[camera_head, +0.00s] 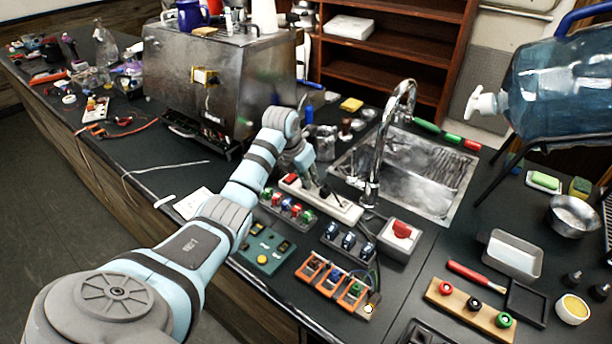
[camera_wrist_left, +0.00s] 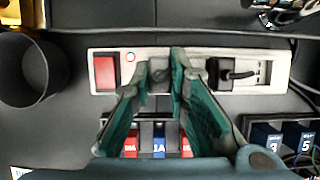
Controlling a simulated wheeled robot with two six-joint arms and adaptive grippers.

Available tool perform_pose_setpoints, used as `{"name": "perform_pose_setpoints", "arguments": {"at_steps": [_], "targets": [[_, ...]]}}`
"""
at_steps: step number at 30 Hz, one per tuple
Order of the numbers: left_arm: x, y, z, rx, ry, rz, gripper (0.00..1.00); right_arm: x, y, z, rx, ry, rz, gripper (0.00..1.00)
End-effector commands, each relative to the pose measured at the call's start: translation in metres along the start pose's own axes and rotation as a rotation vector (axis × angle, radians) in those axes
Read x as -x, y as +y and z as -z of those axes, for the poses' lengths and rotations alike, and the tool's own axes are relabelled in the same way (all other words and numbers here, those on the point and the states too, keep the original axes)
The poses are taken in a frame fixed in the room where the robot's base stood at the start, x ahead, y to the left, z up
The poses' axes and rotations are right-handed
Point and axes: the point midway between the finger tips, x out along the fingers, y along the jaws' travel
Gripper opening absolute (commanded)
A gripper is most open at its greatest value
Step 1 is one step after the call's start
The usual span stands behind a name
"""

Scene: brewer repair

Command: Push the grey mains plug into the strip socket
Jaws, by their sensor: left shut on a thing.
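The white strip socket (camera_head: 345,211) lies on the dark bench in front of the sink. In the left wrist view the strip (camera_wrist_left: 134,58) runs across the picture, with a red switch (camera_wrist_left: 105,72) at its left end. My left gripper (camera_wrist_left: 164,72) is shut on the grey mains plug (camera_wrist_left: 159,76), between its green fingers and over the strip, right of the switch. I cannot tell how deep the plug sits. In the head view my left gripper (camera_head: 309,181) is at the strip; the plug is not clear there. My right gripper is not in view.
A black plug (camera_wrist_left: 219,76) sits in the strip just right of my fingers. Coloured fuses (camera_head: 286,207) stand in front of the strip. A dark round cup (camera_wrist_left: 27,68) is at the left. The tap (camera_head: 374,150) rises behind the strip, and a metal brewer (camera_head: 220,85) stands behind left.

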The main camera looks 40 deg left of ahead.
Motion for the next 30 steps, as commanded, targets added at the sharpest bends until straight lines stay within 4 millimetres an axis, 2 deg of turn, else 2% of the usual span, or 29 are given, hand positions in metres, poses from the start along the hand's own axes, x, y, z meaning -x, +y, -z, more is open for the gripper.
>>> {"name": "perform_pose_setpoints", "arguments": {"at_steps": [29,30], "targets": [[-0.0042,-0.0002,0.0015,0.000,-0.001,0.000,0.00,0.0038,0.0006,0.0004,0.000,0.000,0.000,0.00],[-0.0041,-0.0002,0.0015,0.000,-0.001,0.000,0.22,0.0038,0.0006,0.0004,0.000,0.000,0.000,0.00]]}}
